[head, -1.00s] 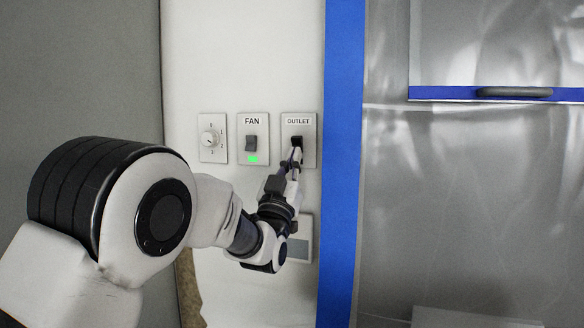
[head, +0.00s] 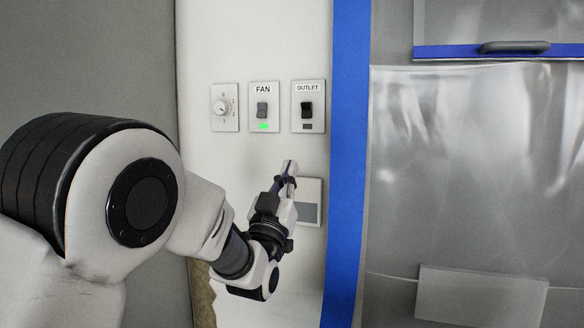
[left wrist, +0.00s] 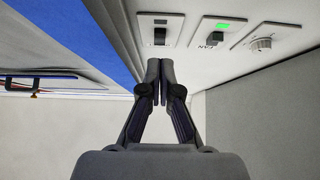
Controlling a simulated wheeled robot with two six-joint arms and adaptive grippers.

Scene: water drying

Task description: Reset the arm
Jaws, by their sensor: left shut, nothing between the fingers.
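My left gripper (head: 289,168) is shut and empty. In the head view it is below the OUTLET switch (head: 307,108) and apart from it, in front of the white wall panel. The OUTLET switch is black on a grey plate, and the small indicator below it is dark. In the left wrist view my left gripper (left wrist: 160,65) shows with its fingertips together, and the OUTLET switch (left wrist: 160,36) is beyond them. My right gripper is not in view.
The FAN switch (head: 263,110) has a lit green light, and a dial (head: 221,107) is left of it. A grey-faced plate (head: 309,205) is partly behind my left gripper. A blue post (head: 347,150) and clear plastic sheeting (head: 460,180) stand on the right.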

